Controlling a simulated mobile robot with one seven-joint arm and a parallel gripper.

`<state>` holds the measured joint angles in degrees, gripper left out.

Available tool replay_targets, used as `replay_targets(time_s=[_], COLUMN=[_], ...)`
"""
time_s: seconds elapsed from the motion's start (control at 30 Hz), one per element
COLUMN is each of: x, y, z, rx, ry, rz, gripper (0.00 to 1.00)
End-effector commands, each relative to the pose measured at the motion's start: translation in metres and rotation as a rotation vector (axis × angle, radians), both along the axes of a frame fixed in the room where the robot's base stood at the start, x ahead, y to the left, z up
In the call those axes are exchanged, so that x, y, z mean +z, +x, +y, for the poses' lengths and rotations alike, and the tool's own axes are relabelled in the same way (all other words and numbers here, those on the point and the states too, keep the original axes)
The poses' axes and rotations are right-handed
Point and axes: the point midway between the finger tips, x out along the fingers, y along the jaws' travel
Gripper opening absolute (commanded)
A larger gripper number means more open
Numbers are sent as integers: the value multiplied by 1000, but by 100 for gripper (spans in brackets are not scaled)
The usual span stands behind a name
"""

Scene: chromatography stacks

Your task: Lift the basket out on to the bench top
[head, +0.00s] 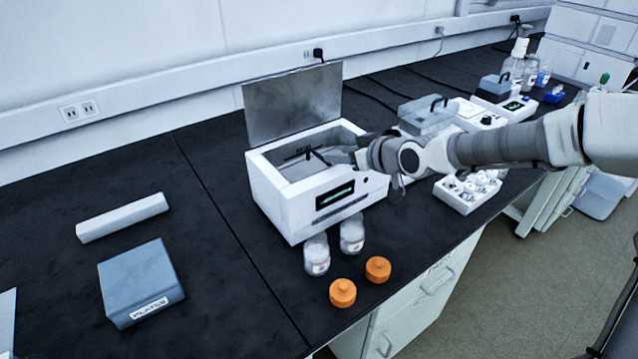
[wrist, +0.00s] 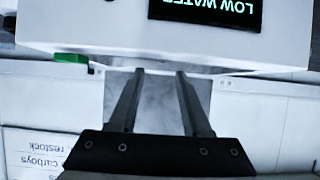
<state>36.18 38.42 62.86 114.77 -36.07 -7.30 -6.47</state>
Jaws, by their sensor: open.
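In the head view a white water bath (head: 281,215) stands on the dark bench with its grey lid (head: 292,103) raised at the back. A dark, thin shape (head: 308,152) shows in its opening; I cannot tell whether it is the basket's handle or my finger. The basket's body is not clearly visible. My gripper (head: 340,155) reaches in from the right at the opening. In the wrist view my gripper (wrist: 158,73) is open, with nothing held between its fingers. That view, upside down, shows the bath's front (wrist: 100,25) with a "LOW WATER" display (wrist: 206,8).
Two clear jars (head: 317,254) and two orange caps (head: 343,293) stand before the bath. A white rack (head: 468,192) of vessels and a grey handled box (head: 425,114) lie to its right. The bench top (head: 215,245) left of the bath is clear, up to a blue-grey "PLATES" box (head: 140,280).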

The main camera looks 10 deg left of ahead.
Motion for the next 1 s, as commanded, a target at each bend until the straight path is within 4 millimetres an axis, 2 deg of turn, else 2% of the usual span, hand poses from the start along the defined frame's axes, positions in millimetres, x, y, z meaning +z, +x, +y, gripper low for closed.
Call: replay_targets(time_s=[0.03,0.2,0.47,0.8,1.0], x=[-7,-16,-21,-42,-45], y=[4,16,23,41,47], z=[7,19,28,58,64], rx=[4,1,1,1,0], ry=[0,0,0,1,0], rz=[0,2,1,1,2], gripper=[48,48,48,48,48])
